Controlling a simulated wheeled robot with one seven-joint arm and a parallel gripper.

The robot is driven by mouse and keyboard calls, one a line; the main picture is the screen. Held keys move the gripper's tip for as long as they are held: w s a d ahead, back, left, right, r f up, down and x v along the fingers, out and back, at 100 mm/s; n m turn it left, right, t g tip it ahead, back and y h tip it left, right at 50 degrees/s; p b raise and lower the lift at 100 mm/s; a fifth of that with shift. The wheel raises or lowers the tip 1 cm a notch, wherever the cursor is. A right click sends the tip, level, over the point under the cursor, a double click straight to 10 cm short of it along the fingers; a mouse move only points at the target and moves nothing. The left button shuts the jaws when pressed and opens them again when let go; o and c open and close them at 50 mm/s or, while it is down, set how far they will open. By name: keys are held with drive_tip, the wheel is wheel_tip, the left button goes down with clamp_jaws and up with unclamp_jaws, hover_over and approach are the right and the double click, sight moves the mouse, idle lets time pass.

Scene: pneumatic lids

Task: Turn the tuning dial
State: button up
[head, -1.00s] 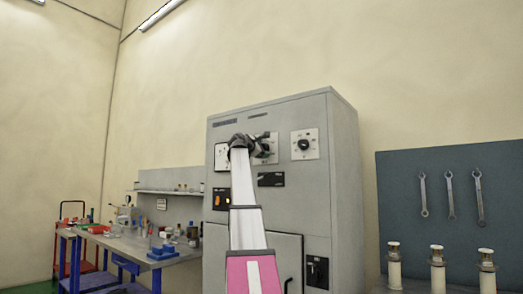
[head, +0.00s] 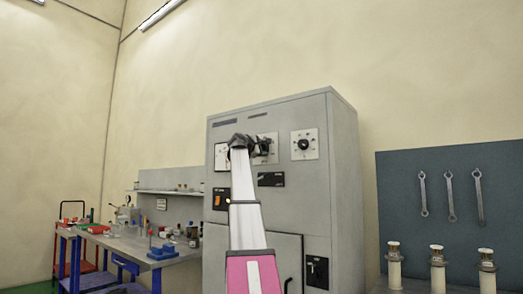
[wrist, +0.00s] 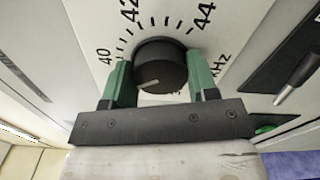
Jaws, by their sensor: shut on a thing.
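The tuning dial (wrist: 160,62) is a round black knob with a pale pointer line, on a light plate marked 40, 42, 44 and kHz. In the wrist view, its pointer line lies toward the lower left. My gripper (wrist: 159,72) has one green finger on each side of the knob and is shut on it. In the head view, my gripper (head: 264,147) is at the front of the grey cabinet (head: 345,180), over the middle white dial plate (head: 273,139). There the knob is hidden behind my gripper.
A second black knob (head: 304,144) sits on its own plate to the right. In the wrist view a switch lever (wrist: 298,80) sticks out at right. A cluttered workbench (head: 130,247) stands left.

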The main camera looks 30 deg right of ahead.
drive_tip(key=shift+f+m, duration=0.1)
drive_tip(key=shift+m, duration=8.2)
drive_tip(key=o, duration=0.9)
drive_tip(key=v, duration=1)
drive_tip(key=shift+s+a, duration=0.1)
drive_tip(key=shift+a, duration=0.3)
